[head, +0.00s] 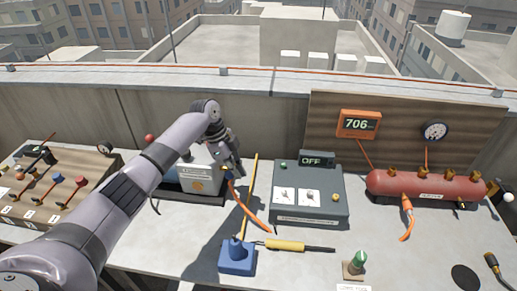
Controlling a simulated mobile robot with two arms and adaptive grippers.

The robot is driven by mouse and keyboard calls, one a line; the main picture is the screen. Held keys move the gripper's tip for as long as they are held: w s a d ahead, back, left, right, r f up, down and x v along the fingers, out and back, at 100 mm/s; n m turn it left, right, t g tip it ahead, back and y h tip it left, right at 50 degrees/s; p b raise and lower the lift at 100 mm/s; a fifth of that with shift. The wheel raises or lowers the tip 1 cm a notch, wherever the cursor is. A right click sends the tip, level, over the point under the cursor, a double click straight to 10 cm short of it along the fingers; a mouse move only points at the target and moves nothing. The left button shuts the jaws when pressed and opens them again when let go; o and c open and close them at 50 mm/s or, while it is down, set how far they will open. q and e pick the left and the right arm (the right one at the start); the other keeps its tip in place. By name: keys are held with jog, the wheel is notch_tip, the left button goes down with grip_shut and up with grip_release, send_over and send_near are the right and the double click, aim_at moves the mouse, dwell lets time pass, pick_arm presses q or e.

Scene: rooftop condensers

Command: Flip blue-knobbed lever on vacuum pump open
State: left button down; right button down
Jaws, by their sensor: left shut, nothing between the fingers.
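My left arm reaches in from the lower left, and its dark gripper (233,167) is shut and empty. It is at the right end of a pale grey boxy unit (197,184) with an orange mark, which looks like the vacuum pump. The arm and gripper cover much of this unit. I cannot make out a blue-knobbed lever on it, or whether the gripper touches it. A blue knob (57,177) shows on a lever of the panel (60,200) at the far left, beside red-knobbed levers. My right gripper is not in view.
A grey box (308,207) with an "OFF" display stands mid-table, with a red tank (427,187) to its right. A blue block (237,257), a yellow-handled tool (285,245) and a green-topped piece (357,262) are in front. An orange hose (247,209) runs near my gripper.

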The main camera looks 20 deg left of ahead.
pick_arm(q)
jog(key=shift+s+a, duration=0.15)
jog(key=shift+a, duration=0.05)
dwell(0.5)
notch_tip(320, 180, up, 10)
jog(key=shift+d+b, duration=0.25)
jog(key=shift+b, duration=0.2)
dwell(0.7)
